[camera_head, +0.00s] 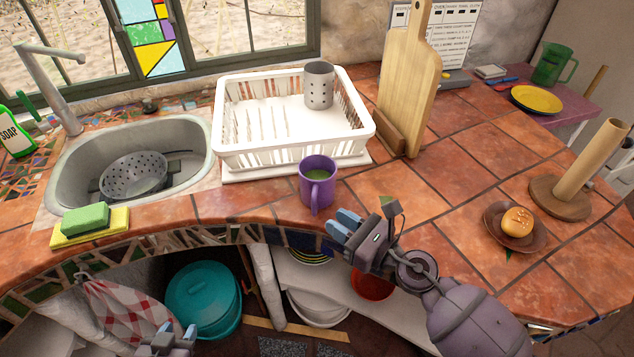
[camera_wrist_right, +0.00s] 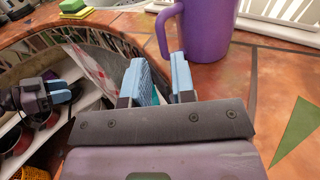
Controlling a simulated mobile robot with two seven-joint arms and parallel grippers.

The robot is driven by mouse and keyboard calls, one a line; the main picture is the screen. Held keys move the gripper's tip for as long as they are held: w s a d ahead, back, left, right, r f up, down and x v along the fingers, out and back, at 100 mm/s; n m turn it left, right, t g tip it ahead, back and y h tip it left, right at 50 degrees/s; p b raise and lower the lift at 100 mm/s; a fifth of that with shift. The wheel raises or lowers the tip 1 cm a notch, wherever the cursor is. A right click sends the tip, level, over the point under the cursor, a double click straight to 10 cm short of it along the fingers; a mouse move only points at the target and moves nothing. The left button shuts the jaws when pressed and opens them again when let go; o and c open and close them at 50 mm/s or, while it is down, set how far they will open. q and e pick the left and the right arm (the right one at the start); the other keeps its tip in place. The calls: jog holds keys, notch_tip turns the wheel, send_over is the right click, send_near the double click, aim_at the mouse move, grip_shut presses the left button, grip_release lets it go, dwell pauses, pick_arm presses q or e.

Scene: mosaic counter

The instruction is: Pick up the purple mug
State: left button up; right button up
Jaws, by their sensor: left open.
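The purple mug (camera_head: 318,180) stands upright on the tiled counter in front of the dish rack, with something green inside. Its handle faces the counter's front edge. In the right wrist view the mug (camera_wrist_right: 208,28) is just beyond the fingertips, its handle towards them. My right gripper (camera_head: 342,229) is open and empty at the counter's edge, just in front of the handle; its blue fingers (camera_wrist_right: 162,78) are apart and do not visibly hold the handle. My left gripper (camera_head: 168,340) is low at the bottom left, partly cut off, away from the mug.
A white dish rack (camera_head: 290,155) with a grey cup (camera_head: 319,85) stands behind the mug. A cutting board (camera_head: 408,75) leans to its right. A sink (camera_head: 75,165) and sponges (camera_head: 86,220) are left.

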aim_at(314, 214)
jog(key=shift+x, duration=3.55)
jog(key=shift+w+f, duration=0.1)
jog(key=shift+f, duration=0.05)
grip_shut()
